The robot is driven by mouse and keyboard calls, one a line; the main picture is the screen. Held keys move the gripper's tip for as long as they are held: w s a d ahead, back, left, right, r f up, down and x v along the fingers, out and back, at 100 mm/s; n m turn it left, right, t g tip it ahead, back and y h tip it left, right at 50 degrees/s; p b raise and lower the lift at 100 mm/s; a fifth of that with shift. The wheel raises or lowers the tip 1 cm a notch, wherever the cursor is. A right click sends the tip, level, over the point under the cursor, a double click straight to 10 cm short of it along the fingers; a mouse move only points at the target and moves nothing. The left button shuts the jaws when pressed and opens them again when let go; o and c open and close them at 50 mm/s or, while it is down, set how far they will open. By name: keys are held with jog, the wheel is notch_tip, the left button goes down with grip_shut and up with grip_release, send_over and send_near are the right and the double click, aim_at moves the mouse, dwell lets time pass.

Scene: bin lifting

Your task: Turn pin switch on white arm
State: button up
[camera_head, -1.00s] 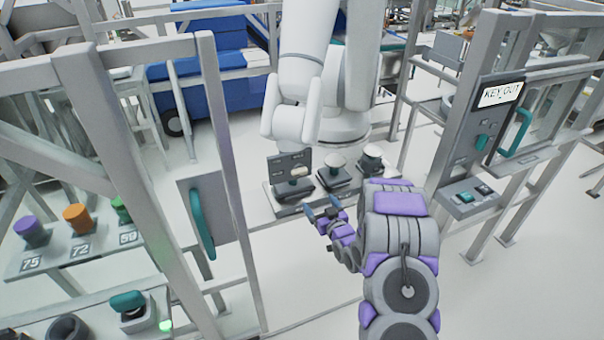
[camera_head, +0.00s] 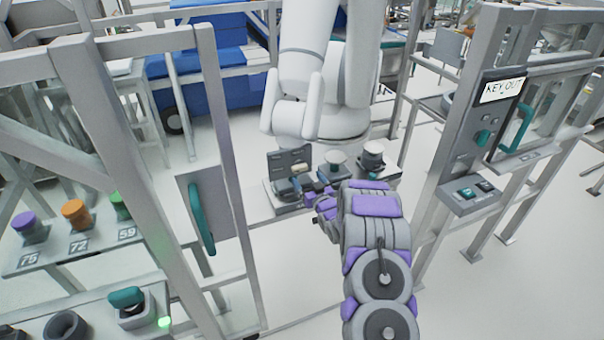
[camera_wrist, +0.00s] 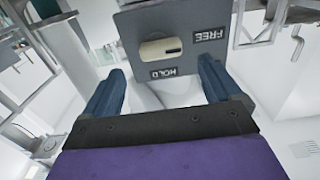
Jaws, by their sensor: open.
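The white arm (camera_head: 305,100) hangs over a low base at the centre of the head view. At the left of that base stands a grey switch plate (camera_head: 289,160). In the wrist view the plate (camera_wrist: 205,66) shows a pale oval knob, the pin switch (camera_wrist: 161,49), lying sideways, with the labels "FREE" and "HOLD" upside down. My gripper (camera_head: 308,190) is in front of the plate in the head view. In the wrist view its two blue fingers (camera_wrist: 160,85) are open and empty, with the knob beyond them, between their tips in the picture. No contact shows.
Two round pale-topped knobs (camera_head: 336,160) (camera_head: 373,152) stand right of the switch plate, close to my arm. A fence post with a teal handle (camera_head: 203,215) is at the left. A "KEY OUT" panel (camera_head: 500,88) is at the right.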

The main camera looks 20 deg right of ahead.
aim_at(301, 170)
jog(key=shift+w+b, duration=0.4)
jog(key=shift+w, duration=2.65)
jog(key=c, duration=1.1)
jog(key=shift+o, duration=0.2)
